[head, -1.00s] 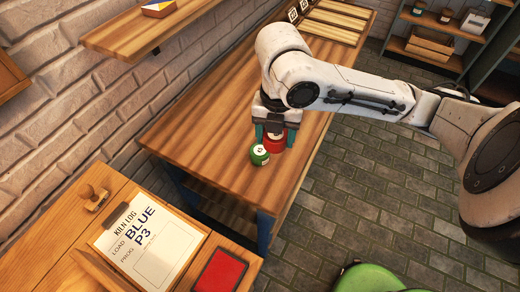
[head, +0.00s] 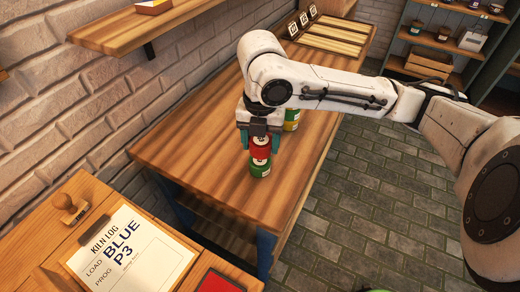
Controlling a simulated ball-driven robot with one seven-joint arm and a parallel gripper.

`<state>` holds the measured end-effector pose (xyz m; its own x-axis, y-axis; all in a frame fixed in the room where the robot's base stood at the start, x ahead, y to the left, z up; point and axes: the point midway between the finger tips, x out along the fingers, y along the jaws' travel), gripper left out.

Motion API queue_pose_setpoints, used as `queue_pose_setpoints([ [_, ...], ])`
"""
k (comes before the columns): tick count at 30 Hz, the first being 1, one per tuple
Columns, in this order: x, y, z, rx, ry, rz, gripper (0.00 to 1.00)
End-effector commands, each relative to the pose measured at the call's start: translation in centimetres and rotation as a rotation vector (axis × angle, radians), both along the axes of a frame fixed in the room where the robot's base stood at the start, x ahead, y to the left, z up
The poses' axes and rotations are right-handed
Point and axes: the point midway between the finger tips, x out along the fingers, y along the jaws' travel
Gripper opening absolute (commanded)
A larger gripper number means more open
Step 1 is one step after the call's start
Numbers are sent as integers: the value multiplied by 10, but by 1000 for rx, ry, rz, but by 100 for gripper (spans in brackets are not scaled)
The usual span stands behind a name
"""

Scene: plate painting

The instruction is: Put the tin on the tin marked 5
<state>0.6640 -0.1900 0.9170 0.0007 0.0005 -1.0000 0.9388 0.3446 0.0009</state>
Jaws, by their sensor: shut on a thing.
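My gripper (head: 260,143) points down over the wooden table and is shut on a red tin (head: 261,152) with a pale label. A green tin (head: 260,169) with a pale label stands upright on the table directly below the red tin. The red tin lines up over it with no clear gap; I cannot tell whether it rests on it. The mark on the green tin is too small to read. Another tin, yellow and green (head: 291,118), stands behind to the right, partly hidden by my gripper and arm.
The wooden table (head: 210,150) is bare in front of and left of the tins. A rack with dark marked squares (head: 302,21) stands at its far end. A clipboard (head: 125,255) and a stamp (head: 68,207) lie on the nearer bench. A wall shelf (head: 150,25) overhangs at upper left.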

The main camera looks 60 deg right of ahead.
Motion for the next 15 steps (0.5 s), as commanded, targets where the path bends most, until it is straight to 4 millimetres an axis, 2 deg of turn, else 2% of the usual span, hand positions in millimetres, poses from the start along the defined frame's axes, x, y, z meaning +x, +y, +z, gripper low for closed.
queue_pose_setpoints([
  [7, 4, -3, -33, 0, 2, -2, 27],
  [15, 4, -3, -36, -1, 0, -1, 27],
])
